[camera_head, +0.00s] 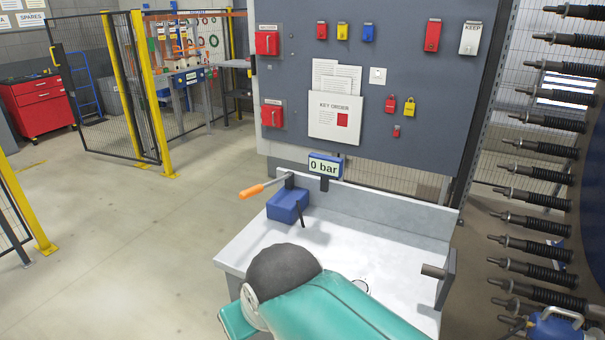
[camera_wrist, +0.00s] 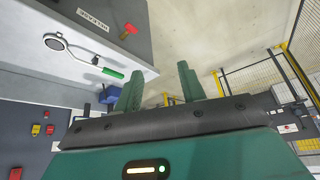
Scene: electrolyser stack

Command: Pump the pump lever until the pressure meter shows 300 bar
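The pump (camera_head: 287,206) is a blue box at the back left of the white bench in the head view. Its lever (camera_head: 262,188) has an orange grip that points left and slightly down. The pressure meter (camera_head: 325,167) stands on the bench's back edge and reads 0 bar. In the wrist view my gripper (camera_wrist: 160,72) has its two teal fingers apart with nothing between them. A blue block, apparently the pump (camera_wrist: 112,95), shows beside the left finger; the lever cannot be made out there. In the head view my teal arm hides the bench front, and my fingertips are not clearly visible.
A grey panel (camera_head: 375,130) with padlocks and papers rises behind the bench (camera_head: 385,222). A green-handled tool (camera_wrist: 113,73) lies on the bench in the wrist view. Black ribbed rods (camera_head: 545,170) stick out at the right. Open floor (camera_head: 110,240) lies left of the bench.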

